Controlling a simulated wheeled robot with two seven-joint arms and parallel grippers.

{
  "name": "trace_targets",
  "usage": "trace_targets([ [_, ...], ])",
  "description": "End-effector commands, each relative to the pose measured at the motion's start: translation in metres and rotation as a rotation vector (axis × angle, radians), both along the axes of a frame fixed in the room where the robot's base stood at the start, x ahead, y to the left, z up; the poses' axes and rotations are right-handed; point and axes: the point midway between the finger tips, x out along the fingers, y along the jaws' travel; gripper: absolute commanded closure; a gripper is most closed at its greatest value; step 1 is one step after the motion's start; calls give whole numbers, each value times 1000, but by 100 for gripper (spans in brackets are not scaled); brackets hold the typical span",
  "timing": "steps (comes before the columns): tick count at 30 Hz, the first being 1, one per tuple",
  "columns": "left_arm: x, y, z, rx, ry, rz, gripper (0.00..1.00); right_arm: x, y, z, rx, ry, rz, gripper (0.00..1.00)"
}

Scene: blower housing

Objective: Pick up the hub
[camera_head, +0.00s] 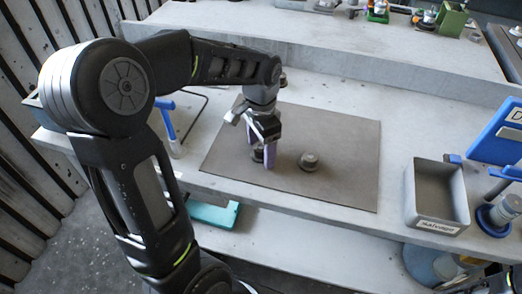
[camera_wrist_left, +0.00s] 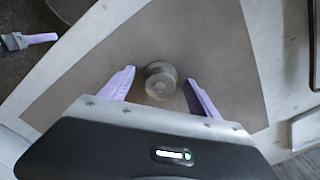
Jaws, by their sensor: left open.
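A small grey stepped round part, which I take to be the hub (camera_wrist_left: 160,80), stands on the brown mat (camera_head: 340,190). In the left wrist view the left gripper (camera_wrist_left: 160,92) is open, with a gap visible beside the part on each side. In the left wrist view, a lilac finger at the left edge seems to belong to my right gripper (camera_wrist_left: 38,39).
A grey labelled bin (camera_head: 436,194) stands at the right of the bench, near a blue panel (camera_head: 498,135). A raised shelf (camera_head: 330,45) runs behind. The mat's right side is clear.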

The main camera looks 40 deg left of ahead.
Motion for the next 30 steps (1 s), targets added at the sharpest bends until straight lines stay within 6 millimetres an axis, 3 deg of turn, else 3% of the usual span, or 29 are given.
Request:
trace_targets([
  [4, 0, 0, 0, 0, 0, 0, 31, 0, 0, 0, 0, 0, 0, 64],
  [30, 0, 0, 0, 0, 0, 0, 100, 0, 0, 0, 0, 0, 0, 64],
])
